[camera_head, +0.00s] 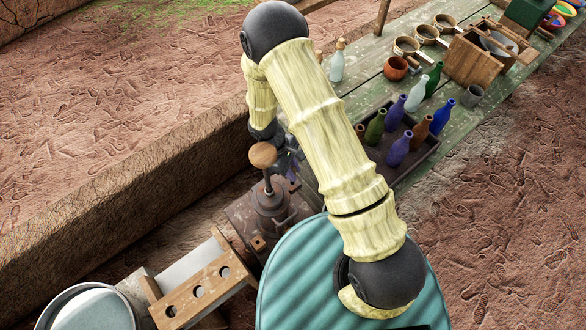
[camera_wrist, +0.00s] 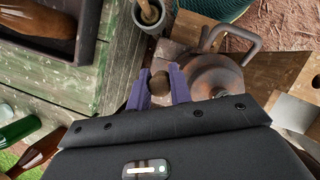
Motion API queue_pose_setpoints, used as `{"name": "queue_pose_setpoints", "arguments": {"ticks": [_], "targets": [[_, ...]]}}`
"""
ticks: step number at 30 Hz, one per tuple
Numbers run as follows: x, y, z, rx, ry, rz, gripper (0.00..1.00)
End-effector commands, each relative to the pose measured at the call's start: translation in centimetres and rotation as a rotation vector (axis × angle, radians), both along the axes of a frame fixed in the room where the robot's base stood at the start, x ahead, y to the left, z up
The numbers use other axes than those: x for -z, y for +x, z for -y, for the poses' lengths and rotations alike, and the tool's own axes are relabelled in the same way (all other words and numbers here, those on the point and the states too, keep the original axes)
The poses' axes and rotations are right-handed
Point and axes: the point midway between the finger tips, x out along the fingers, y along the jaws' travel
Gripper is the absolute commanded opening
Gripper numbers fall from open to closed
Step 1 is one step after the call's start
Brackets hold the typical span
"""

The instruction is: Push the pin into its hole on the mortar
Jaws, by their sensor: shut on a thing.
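The mortar appears to be the dark rusty metal body (camera_head: 270,205) beside the green table, with an upright rod ending in a round wooden knob (camera_head: 263,155). In the wrist view its rounded metal part (camera_wrist: 215,76) lies just right of my gripper, under a curved handle. My gripper (camera_wrist: 160,88) has its purple fingers closed on a small brown rounded piece, apparently the pin (camera_wrist: 160,83). The pin's shaft and its hole are hidden, so I cannot tell how deep it sits. In the head view my arm hides most of the gripper, behind the knob.
A dark tray (camera_head: 428,146) of colored bottles stands on the green table, with a clay pot (camera_head: 396,68) behind it. A grey cup holding a wooden stick (camera_wrist: 148,14) is near the gripper. A wooden plank with holes (camera_head: 198,292) and a metal bucket (camera_head: 50,318) lie lower left.

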Motion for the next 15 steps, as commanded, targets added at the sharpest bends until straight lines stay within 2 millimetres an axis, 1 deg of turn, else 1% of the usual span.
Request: {"name": "queue_pose_setpoints", "arguments": {"ticks": [7, 15], "targets": [[0.02, 0.00, 0.00, 0.000, 0.000, 0.000, 0.04], [0.56, 0.00, 0.00, 0.000, 0.000, 0.000, 0.04]]}}
